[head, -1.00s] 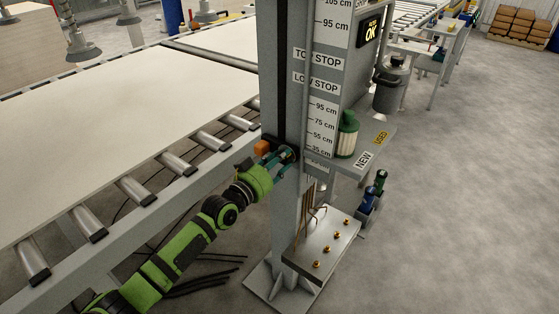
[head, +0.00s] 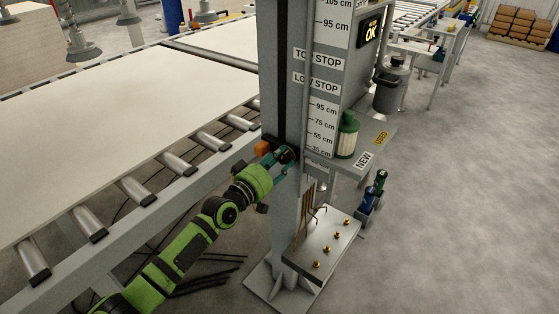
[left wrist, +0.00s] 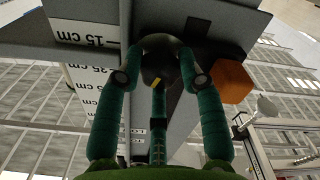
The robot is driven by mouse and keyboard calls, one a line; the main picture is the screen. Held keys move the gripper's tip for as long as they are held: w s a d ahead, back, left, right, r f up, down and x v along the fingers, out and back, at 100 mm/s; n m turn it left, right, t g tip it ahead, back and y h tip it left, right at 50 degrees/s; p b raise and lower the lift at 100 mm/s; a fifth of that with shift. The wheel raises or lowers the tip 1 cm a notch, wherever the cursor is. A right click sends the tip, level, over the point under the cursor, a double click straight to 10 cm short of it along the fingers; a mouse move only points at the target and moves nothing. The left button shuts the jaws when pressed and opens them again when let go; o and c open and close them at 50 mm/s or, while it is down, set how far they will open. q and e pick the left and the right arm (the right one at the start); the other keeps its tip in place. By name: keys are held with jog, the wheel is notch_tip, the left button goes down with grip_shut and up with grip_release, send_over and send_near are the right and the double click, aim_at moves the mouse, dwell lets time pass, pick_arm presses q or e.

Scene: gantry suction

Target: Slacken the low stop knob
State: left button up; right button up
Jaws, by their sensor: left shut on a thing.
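The low stop knob is a dark round knob with a yellow mark (left wrist: 157,82), in the upper middle of the left wrist view. In the head view the knob (head: 287,155) is a small dark shape on the post, mostly hidden by my fingers. My left gripper (head: 281,154) has its teal fingers closed around the knob's sides; it also shows in the left wrist view (left wrist: 160,78). An orange block (head: 262,147) sits beside the knob on the post, and in the left wrist view (left wrist: 233,82) it is just right of the fingers. My right gripper is out of view.
The grey post (head: 284,217) carries a centimetre scale (head: 321,130) and LOW STOP label (head: 316,84). A shelf (head: 350,170) with a green-capped filter (head: 347,136) juts out to the right. A roller conveyor (head: 135,190) runs along the left. A plate of hex keys (head: 325,245) stands below.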

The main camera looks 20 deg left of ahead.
pick_arm(q)
jog(key=shift+s+d+f, duration=0.1)
jog(key=shift+d+f, duration=0.05)
jog(key=shift+f, duration=0.25)
jog(key=o, duration=1.1)
jog(key=shift+o, duration=0.2)
jog(key=shift+r, duration=0.2)
jog(key=v, duration=1.2)
